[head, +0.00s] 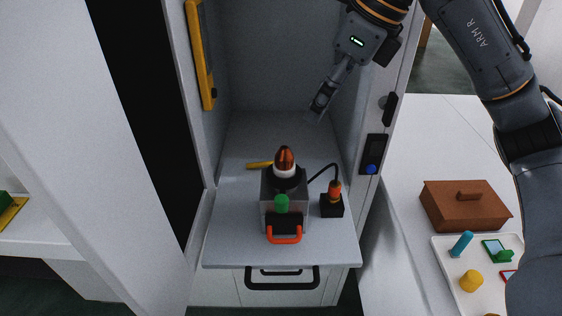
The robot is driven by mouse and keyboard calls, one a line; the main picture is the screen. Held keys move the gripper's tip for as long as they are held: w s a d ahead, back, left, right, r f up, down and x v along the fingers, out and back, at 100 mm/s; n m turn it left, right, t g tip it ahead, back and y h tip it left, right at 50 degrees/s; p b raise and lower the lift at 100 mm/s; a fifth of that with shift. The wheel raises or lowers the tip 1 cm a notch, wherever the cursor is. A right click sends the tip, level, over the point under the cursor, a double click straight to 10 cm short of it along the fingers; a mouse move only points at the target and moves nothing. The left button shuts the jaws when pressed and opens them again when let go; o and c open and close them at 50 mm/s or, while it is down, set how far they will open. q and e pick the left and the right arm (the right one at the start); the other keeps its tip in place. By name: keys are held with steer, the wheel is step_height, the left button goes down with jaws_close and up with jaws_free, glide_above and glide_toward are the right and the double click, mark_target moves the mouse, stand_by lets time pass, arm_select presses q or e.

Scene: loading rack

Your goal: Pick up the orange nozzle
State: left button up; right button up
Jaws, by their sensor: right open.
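A glossy orange pointed cone (285,156) stands upright on a white ring on top of a grey box-shaped device (270,208). A smaller orange-red piece (335,189) stands in a black block (332,206) to its right, with a black hose or cable running up to it. Either could be the orange nozzle; I cannot tell which. My right gripper (321,104) is open and empty, above and behind both pieces, pointing down and left inside the cabinet. It touches neither. My left gripper is not in view.
Cabinet walls stand close on both sides. A yellow bar (259,165) lies behind. A brown box (464,207) and white tray (447,269) are at right.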

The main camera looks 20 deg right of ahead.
mark_target(288, 149)
steer(key=x, duration=0.3)
steer(key=p+x, duration=0.1)
steer(key=x, duration=0.5)
steer(key=shift+w+d, duration=0.1)
steer(key=shift+w, duration=0.2)
steer(key=shift+w+f, duration=0.2)
steer(key=shift+f, duration=0.1)
steer(key=shift+w+a+f+p, duration=0.15)
steer(key=shift+a+f+p, duration=0.1)
steer(key=shift+p, duration=0.25)
steer(key=p+x, duration=0.2)
steer(key=x, duration=0.1)
steer(key=shift+w+a, duration=0.15)
steer(key=shift+a, duration=0.1)
steer(key=shift+w+a+f, duration=0.15)
steer(key=shift+w+f, duration=0.05)
steer(key=shift+f, duration=0.45)
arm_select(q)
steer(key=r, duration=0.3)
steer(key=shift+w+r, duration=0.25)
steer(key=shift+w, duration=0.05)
arm_select(e)
steer(key=c, duration=1.2)
